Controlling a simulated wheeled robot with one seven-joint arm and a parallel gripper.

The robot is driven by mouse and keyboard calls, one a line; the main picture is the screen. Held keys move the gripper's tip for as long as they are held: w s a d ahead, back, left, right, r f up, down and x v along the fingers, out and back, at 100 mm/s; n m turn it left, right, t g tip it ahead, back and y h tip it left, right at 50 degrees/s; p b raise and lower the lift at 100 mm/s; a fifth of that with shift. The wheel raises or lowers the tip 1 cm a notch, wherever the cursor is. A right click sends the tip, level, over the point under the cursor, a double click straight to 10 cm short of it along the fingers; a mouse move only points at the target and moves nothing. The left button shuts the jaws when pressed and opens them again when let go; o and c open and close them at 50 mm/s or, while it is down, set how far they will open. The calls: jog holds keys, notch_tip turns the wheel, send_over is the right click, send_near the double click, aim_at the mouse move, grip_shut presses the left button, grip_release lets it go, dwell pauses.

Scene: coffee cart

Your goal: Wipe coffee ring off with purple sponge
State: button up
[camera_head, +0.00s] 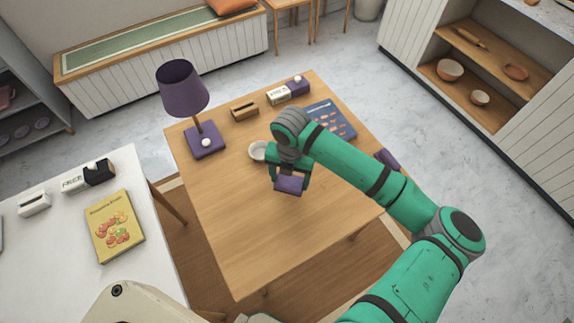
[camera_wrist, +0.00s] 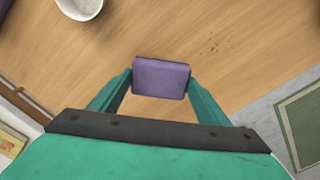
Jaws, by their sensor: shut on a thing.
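The purple sponge (camera_head: 290,185) is gripped between the fingers of my gripper (camera_head: 289,181), above the middle of the wooden table (camera_head: 265,235). In the wrist view the sponge (camera_wrist: 161,77) sits between the two green fingertips (camera_wrist: 161,82), which press on its sides. Whether it touches the tabletop is hard to tell. A few faint brown specks (camera_wrist: 213,47) lie on the wood ahead and to the right of the sponge in the wrist view. I see no clear coffee ring in either view; my arm hides part of the table in the head view.
A white bowl (camera_head: 258,150) stands close to my gripper. A purple lamp (camera_head: 205,140), a wooden holder (camera_head: 244,109), a small sign (camera_head: 279,95) and a blue booklet (camera_head: 334,118) occupy the table's far part. A purple object (camera_head: 387,159) is at the right edge. The near tabletop is clear.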

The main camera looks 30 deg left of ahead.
jog(key=shift+a+r, duration=0.1)
jog(key=shift+r, duration=1.7)
